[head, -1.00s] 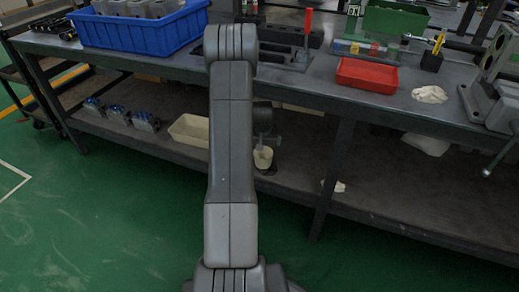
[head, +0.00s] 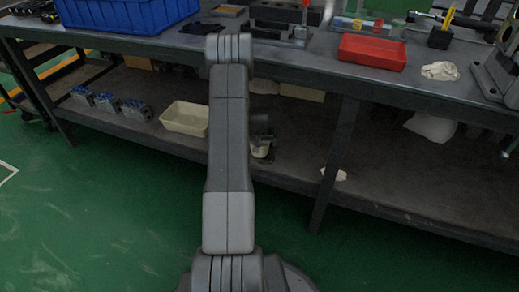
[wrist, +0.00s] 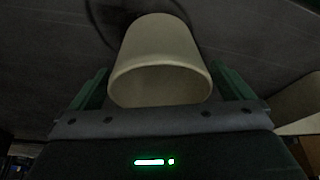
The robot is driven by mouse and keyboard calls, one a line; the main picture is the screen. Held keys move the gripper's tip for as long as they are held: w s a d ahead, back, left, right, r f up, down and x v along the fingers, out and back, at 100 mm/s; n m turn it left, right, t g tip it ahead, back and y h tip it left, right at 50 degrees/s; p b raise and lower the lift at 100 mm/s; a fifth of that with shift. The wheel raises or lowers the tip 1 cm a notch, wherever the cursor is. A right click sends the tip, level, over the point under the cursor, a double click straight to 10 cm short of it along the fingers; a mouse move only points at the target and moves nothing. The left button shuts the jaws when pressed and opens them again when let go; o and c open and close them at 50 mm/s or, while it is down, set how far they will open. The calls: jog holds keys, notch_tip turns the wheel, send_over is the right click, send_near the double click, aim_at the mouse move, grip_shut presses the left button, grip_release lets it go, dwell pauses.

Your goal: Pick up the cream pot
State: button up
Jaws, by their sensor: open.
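The cream pot (head: 260,151) stands on the lower shelf of the workbench, just right of my arm in the head view. My wrist partly covers it from above there. In the wrist view the pot (wrist: 160,55) fills the middle, its wide rim facing the camera. My gripper (wrist: 163,78) is open, with one green finger on each side of the pot. Small dark gaps seem to show between fingers and pot, the left one wider at the tip. Whether a finger touches the pot I cannot tell.
A cream tray (head: 185,118) sits on the shelf left of my arm, with several blue-grey valve blocks (head: 108,102) further left. A bench leg (head: 335,155) and a pale cloth (head: 334,174) are to the right. The workbench top (head: 300,72) overhangs the shelf.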

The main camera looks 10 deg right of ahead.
jog(key=shift+w+f, duration=0.2)
jog(key=shift+f, duration=0.2)
jog(key=shift+r, duration=0.15)
jog(key=c, duration=1.1)
jog(key=shift+o, duration=0.2)
jog(key=shift+r, duration=0.15)
